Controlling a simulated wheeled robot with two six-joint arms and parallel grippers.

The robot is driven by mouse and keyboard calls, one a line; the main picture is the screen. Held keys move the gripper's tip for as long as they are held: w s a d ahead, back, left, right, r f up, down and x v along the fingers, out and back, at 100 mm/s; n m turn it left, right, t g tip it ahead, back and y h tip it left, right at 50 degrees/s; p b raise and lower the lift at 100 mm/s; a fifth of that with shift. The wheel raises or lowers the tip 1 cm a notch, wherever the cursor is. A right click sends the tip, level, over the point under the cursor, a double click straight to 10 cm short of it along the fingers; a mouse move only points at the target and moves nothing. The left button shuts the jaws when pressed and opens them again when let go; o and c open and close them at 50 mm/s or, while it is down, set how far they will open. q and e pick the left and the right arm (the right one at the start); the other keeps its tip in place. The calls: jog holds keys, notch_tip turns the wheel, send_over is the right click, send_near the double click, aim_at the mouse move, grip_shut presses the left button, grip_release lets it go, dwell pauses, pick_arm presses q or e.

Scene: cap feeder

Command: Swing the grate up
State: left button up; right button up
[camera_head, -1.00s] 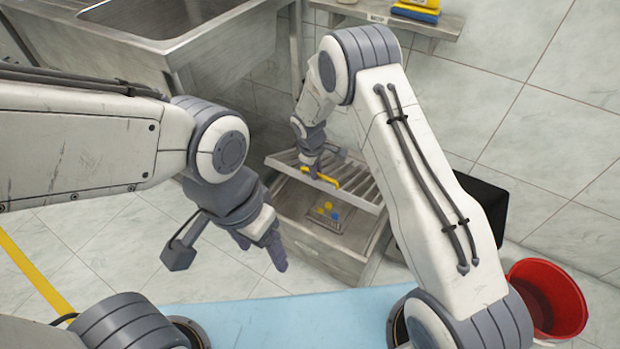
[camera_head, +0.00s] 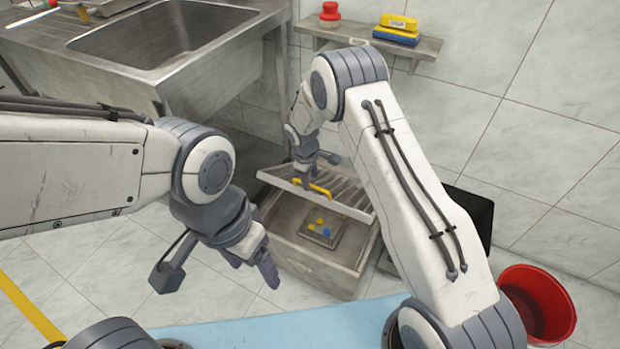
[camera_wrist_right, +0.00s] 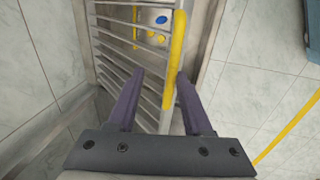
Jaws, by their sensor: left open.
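The slatted metal grate (camera_head: 340,193) stands partly raised over an open metal box (camera_head: 300,252), tilted with its front edge well above the rim. A yellow handle (camera_head: 314,188) runs along that front edge. My right gripper (camera_head: 305,180) is at the handle. In the right wrist view its two fingers (camera_wrist_right: 160,75) are spread apart. The yellow handle (camera_wrist_right: 176,60) passes by the right fingertip, and the grate's bars (camera_wrist_right: 120,45) lie beyond. Whether the handle touches the finger is unclear. My left gripper (camera_head: 255,265) hangs open and empty in front of the box.
A small tray (camera_head: 322,238) with blue and yellow caps lies inside the box. A steel sink (camera_head: 150,60) stands behind left. A wall shelf (camera_head: 350,38) holds sponges (camera_head: 397,28). A red bucket (camera_head: 540,303) stands at right, and a blue mat (camera_head: 290,322) lies in front.

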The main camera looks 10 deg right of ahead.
jog(key=shift+a+r, duration=0.1)
jog(key=shift+r, duration=0.15)
notch_tip(320, 180, up, 10)
jog(key=s+a+p, duration=0.1)
jog(key=p, duration=0.1)
jog(key=shift+s, duration=0.35)
jog(key=shift+a, duration=0.1)
dwell(0.4)
